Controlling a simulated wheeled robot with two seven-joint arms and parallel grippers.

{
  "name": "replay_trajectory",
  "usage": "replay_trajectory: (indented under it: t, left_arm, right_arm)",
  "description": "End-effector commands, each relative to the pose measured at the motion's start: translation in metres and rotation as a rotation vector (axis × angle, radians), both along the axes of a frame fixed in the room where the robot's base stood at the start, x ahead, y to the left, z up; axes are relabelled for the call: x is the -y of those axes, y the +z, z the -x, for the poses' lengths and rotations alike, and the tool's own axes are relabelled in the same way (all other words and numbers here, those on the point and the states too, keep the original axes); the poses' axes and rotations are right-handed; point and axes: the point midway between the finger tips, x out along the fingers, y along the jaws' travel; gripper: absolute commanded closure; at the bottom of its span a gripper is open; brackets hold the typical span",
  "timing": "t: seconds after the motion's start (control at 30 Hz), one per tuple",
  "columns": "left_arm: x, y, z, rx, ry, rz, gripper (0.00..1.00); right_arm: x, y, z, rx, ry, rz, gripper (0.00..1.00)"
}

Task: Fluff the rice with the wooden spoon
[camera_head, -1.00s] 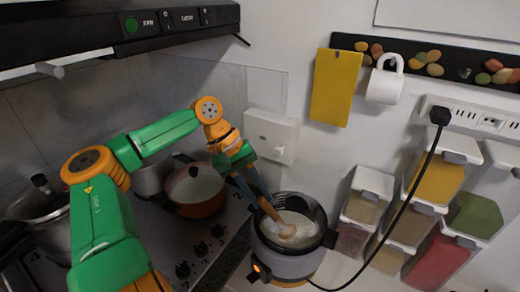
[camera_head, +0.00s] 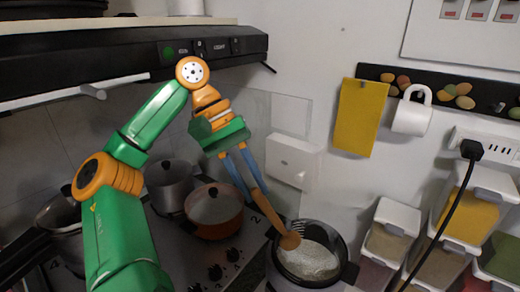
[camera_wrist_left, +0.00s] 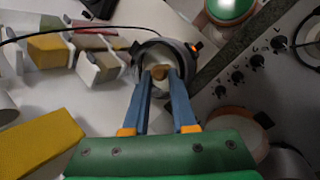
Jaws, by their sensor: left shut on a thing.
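The wooden spoon (camera_head: 288,238) is held by my left gripper (camera_head: 252,186), whose blue fingers are shut on its handle. The spoon slants down to the right, and its bowl end appears at the left edge of the rice cooker (camera_head: 341,275) opening. Whether it touches the rim or the rice is unclear. White rice (camera_head: 312,262) fills the open cooker. In the left wrist view, the spoon's bowl (camera_wrist_left: 159,72) shows between the fingertips in front of the cooker (camera_wrist_left: 184,52). My right gripper is not in view.
An orange lidded pot (camera_head: 213,212) and a grey pot (camera_head: 170,186) stand on the stove left of the cooker. Storage containers (camera_head: 390,232) stand to the right, with a black cable (camera_head: 441,228) hanging across them.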

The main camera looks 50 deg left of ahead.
Motion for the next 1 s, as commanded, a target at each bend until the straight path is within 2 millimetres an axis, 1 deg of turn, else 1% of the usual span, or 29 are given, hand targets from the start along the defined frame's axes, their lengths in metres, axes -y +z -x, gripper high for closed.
replay_trajectory:
  t: [0.1, 0.47, 0.53, 0.8, 0.9, 1.0]
  left_arm:
    - [0.0, 0.004, 0.002, 0.0, 0.0, -0.001, 1.0]
    - [0.0, 0.003, 0.001, 0.0, -0.001, 0.0, 1.0]
    - [-0.001, 0.005, 0.002, -0.002, 0.001, -0.001, 1.0]
    - [-0.001, 0.041, 0.001, -0.004, 0.004, -0.002, 1.0]
    - [-0.001, 0.05, 0.001, -0.002, 0.002, -0.003, 1.0]
    - [0.0, 0.054, 0.001, 0.001, -0.001, -0.001, 1.0]
  right_arm:
    - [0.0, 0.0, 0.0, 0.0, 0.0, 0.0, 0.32]
    - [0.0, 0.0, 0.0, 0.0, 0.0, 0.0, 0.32]
    - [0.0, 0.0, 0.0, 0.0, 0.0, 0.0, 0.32]
    - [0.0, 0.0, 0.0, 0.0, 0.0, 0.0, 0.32]
    - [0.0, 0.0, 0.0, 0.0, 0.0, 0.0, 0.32]
    - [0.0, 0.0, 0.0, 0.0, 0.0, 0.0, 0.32]
